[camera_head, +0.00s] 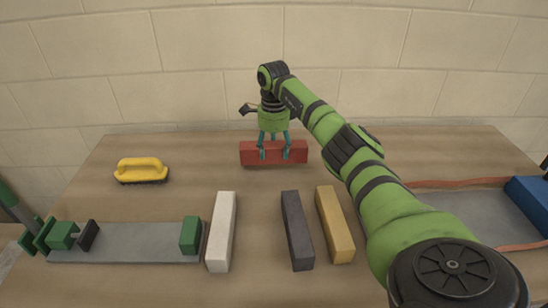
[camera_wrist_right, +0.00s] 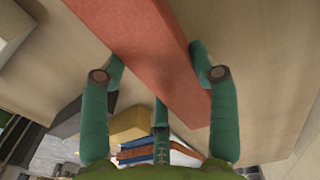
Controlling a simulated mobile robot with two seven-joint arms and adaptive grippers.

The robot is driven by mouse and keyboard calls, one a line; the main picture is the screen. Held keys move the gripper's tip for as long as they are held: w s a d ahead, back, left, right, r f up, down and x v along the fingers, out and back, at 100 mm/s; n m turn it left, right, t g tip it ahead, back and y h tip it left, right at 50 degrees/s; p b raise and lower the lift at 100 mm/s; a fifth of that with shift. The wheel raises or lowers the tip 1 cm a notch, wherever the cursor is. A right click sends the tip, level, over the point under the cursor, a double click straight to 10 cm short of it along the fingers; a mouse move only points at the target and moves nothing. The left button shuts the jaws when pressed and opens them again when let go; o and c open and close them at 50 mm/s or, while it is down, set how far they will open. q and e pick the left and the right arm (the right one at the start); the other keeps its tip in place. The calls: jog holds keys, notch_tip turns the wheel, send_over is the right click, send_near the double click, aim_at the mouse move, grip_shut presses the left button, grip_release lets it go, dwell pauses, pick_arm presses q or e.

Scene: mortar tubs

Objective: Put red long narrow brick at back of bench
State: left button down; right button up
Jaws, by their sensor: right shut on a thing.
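The red long narrow brick (camera_head: 248,153) lies crosswise near the back edge of the bench (camera_head: 180,195). My right gripper (camera_head: 274,154) comes down on it from above and is shut on its middle, with teal fingers on its near side. In the right wrist view the red brick (camera_wrist_right: 135,35) runs between the fingers of my right gripper (camera_wrist_right: 158,76). I cannot tell whether its underside touches the bench or is slightly above it. My left gripper is not in view.
White (camera_head: 221,232), dark grey (camera_head: 297,231) and yellow (camera_head: 335,224) bricks lie in front. A yellow-handled brush (camera_head: 140,170) is at left. A grey plate (camera_head: 135,244) with green blocks is front left. A blue block (camera_head: 530,203) is at right. The back wall (camera_head: 200,60) rises close behind.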

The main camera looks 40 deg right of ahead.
aim_at(274, 159)
jog(key=shift+f+p, duration=0.35)
jog(key=shift+f, duration=1.5)
jog(key=shift+f, duration=0.1)
jog(key=o, duration=1.7)
jog(key=shift+s, duration=0.1)
notch_tip(274, 159, up, 12)
jog(key=shift+r+b, duration=0.1)
jog(key=shift+b, duration=0.5)
